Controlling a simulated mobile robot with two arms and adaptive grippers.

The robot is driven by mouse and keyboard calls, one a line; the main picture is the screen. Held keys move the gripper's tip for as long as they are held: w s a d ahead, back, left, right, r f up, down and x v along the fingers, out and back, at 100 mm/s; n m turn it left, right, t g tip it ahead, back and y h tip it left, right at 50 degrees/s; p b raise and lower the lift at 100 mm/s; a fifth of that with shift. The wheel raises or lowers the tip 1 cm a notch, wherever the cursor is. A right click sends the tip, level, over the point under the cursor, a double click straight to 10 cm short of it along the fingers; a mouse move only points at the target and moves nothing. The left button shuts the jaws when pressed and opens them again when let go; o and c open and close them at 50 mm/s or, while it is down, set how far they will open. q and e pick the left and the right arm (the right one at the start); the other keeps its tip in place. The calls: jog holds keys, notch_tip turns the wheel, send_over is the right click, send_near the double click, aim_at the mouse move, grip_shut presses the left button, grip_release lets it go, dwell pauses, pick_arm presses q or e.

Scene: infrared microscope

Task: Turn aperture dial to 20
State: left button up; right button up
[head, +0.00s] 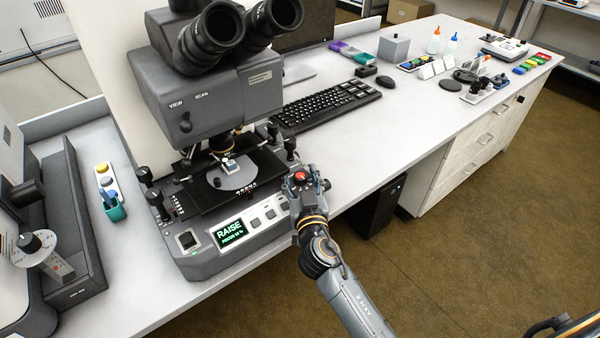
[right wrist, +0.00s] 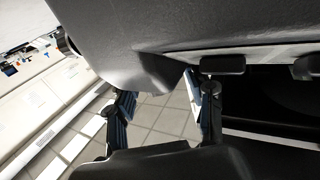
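The grey microscope (head: 215,100) stands on the white table, with a lit green display (head: 231,231) reading RAISE on its base. I cannot pick out the aperture dial for certain, and no number 20 is legible. A black knob (head: 32,241) on a white scale disc shows at the far left. My right gripper (head: 302,180) is at the right front corner of the microscope base, around or above a red-topped round part (head: 301,176). In the right wrist view its two blue-padded fingers (right wrist: 163,112) are apart, with floor between them. My left gripper is out of view.
A keyboard (head: 325,105) lies right of the microscope, with a mouse (head: 385,82) beyond it. A dark computer case (head: 378,205) stands below the table.

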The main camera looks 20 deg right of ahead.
jog(key=c, duration=1)
grip_shut()
